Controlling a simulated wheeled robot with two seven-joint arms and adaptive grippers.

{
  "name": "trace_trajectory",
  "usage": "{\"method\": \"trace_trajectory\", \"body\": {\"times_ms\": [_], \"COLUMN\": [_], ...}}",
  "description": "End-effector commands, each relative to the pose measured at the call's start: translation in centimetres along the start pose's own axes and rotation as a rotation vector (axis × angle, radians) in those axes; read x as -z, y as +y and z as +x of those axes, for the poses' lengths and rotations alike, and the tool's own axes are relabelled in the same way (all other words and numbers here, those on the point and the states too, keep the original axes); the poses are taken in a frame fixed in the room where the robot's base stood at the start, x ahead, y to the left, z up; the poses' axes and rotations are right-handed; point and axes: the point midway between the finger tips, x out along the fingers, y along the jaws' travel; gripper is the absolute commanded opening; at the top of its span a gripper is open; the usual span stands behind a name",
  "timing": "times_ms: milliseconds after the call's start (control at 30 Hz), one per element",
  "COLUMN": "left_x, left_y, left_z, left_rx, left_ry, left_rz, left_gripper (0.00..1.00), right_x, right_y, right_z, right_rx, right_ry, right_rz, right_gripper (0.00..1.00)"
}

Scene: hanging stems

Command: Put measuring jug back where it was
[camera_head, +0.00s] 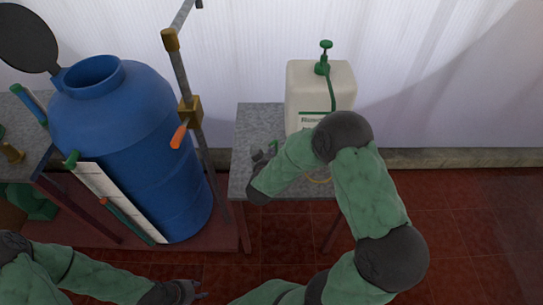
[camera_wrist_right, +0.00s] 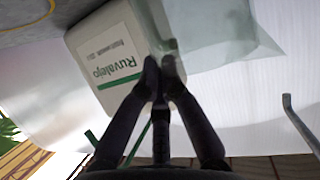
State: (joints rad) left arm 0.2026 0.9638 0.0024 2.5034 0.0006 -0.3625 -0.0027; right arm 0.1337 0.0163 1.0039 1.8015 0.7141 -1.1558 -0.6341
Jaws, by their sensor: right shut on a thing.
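The measuring jug (camera_wrist_right: 212,40) is a clear, pale green-tinted vessel in the right wrist view, beyond the fingertips. My right gripper (camera_wrist_right: 166,68) is shut on it at its near edge; the exact contact is unclear. In the head view my right gripper (camera_head: 265,152) is over the left part of the small grey table (camera_head: 262,118), and the jug is hard to make out there. My left gripper (camera_head: 194,293) is low at the bottom, away from the table; its opening is too small to judge.
A white sprayer tank (camera_head: 318,88) with a green pump stands on the table's back right; its label shows in the wrist view (camera_wrist_right: 112,62). A blue barrel (camera_head: 130,130) and a metal stand (camera_head: 183,85) are to the left. Red floor tiles (camera_head: 470,230) are clear at right.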

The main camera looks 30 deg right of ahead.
Motion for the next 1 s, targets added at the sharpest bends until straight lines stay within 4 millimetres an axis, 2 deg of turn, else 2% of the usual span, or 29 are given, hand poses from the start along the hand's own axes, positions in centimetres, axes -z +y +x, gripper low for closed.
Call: {"method": "trace_trajectory", "body": {"times_ms": [400,500,867,1000], "left_x": [0.0,0.0,0.0,0.0], "left_y": [-0.2,-0.1,-0.1,0.1], "left_z": [0.5,0.4,0.3,-0.1], "left_rx": [0.0,0.0,0.0,0.0], "left_ry": [0.0,0.0,0.0,0.0], "left_rz": [0.0,0.0,0.0,0.0], "left_gripper": [0.4,0.4,0.4,0.4], "right_x": [-0.6,-0.6,-0.4,-0.2], "right_y": [-0.1,-0.1,-0.1,-0.1], "right_z": [0.3,0.3,0.2,-0.8], "right_rx": [-0.001,-0.001,-0.001,0.002], "right_ry": [0.003,0.002,0.003,0.003], "right_rz": [0.002,0.002,0.002,0.001], "right_gripper": [0.0,0.29,0.29,0.29]}}
